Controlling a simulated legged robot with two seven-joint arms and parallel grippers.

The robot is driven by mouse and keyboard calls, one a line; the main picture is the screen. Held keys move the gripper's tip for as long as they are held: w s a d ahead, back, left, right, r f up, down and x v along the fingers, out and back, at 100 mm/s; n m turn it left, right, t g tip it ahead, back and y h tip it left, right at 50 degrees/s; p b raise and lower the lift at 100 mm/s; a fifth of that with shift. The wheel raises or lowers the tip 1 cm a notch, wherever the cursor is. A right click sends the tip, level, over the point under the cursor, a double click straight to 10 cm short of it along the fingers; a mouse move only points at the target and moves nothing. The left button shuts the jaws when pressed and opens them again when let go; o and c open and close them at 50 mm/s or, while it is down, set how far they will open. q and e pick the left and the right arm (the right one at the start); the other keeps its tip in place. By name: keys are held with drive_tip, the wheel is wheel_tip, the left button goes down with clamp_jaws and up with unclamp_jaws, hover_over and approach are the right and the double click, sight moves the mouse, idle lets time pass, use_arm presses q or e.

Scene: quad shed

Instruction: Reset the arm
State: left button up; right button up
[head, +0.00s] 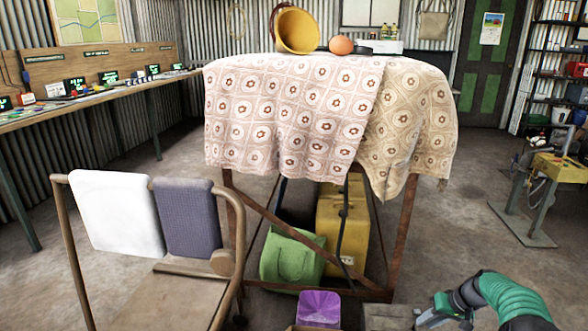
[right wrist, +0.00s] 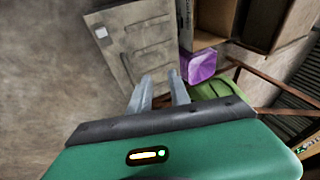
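My right arm (head: 505,295), green and black, comes in at the lower right of the head view. Its gripper (head: 438,313) hangs low, in front of and to the right of the cloth-covered table. In the right wrist view the two grey fingers (right wrist: 161,88) stand apart with nothing seen between them, above a grey-beige panelled surface (right wrist: 140,45). My left arm and gripper are not in view.
A table with a patterned cloth (head: 290,110) holds a yellow pot (head: 297,30) and a round brown object (head: 341,46). Below are a green bag (head: 290,258), a yellow case (head: 342,225) and a purple container (head: 318,308).

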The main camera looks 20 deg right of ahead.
drive_tip(key=a+r+n+g+h, duration=0.1)
drive_tip(key=a+r+n, duration=0.15)
drive_tip(key=a, duration=1.05)
drive_tip(key=a+r+n+g, duration=0.1)
drive_tip(key=a+r+g, duration=0.15)
drive_tip(key=a, duration=1.15)
drive_tip(key=s+a+r+n+t+h+p, duration=0.1)
drive_tip(key=s+a+r+n+t+p, duration=0.15)
drive_tip(key=s+a, duration=1.15)
wheel_tip(320, 180, up, 37)
drive_tip(key=g+p, duration=0.1)
drive_tip(key=p, duration=3.5)
drive_tip(key=shift+w, duration=0.1)
